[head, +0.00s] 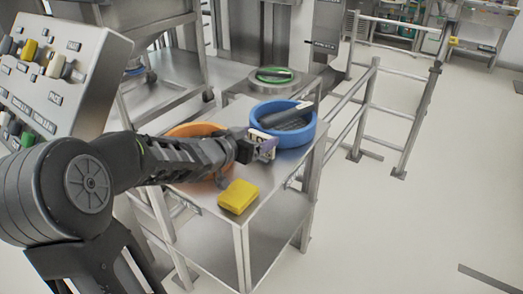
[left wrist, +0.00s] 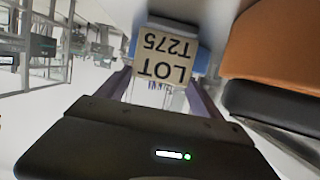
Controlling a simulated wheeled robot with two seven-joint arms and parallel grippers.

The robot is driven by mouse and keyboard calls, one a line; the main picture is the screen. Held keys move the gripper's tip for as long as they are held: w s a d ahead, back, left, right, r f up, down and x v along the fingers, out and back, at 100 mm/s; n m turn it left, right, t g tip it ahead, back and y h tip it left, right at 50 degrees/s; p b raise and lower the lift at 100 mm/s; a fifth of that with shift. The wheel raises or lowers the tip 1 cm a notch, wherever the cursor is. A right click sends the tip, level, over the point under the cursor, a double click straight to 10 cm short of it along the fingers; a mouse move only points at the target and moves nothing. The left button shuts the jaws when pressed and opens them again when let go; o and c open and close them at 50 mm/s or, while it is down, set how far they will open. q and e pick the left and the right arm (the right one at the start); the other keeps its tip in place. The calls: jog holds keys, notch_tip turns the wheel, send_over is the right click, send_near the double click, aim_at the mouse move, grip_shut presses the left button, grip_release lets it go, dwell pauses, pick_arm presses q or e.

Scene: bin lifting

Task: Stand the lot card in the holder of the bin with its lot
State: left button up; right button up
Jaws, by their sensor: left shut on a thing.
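My left gripper (head: 262,150) is shut on the lot card (head: 262,142), a small pale card held above the steel table. The orange bin (head: 190,130) is partly hidden behind my left arm; an orange surface (left wrist: 280,45) fills the right of the wrist view. I cannot make out a card holder. My right gripper is not in view.
A yellow block (head: 238,196) lies near the table's front edge (head: 262,203). A sloped panel with knobs (head: 60,65) is at the left. Metal rails (head: 360,110) stand right of the table, with open floor beyond.

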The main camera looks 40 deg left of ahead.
pick_arm(q)
jog(key=shift+c, duration=0.8)
notch_tip(320, 180, up, 10)
jog(key=p, duration=0.5)
jog(key=shift+p, duration=0.3)
jog(key=w+d+f+m+h+p, duration=0.1)
jog(key=w+d+f+p, duration=0.15)
jog(key=d, duration=0.65)
jog(key=w+d+f+m+h+p, duration=0.1)
jog(key=w+d+f+p, duration=0.2)
jog(key=d, duration=0.5)
jog(key=s+d+f+n+y+p, duration=0.1)
jog(key=d+f+p, duration=0.1)
jog(key=d+f, duration=0.3)
notch_tip(320, 180, down, 2)
jog(key=shift+s+d+f+n+y, duration=0.1)
jog(key=shift+s+d+n+y, duration=0.15)
jog(key=shift+d+n+y, duration=0.15)
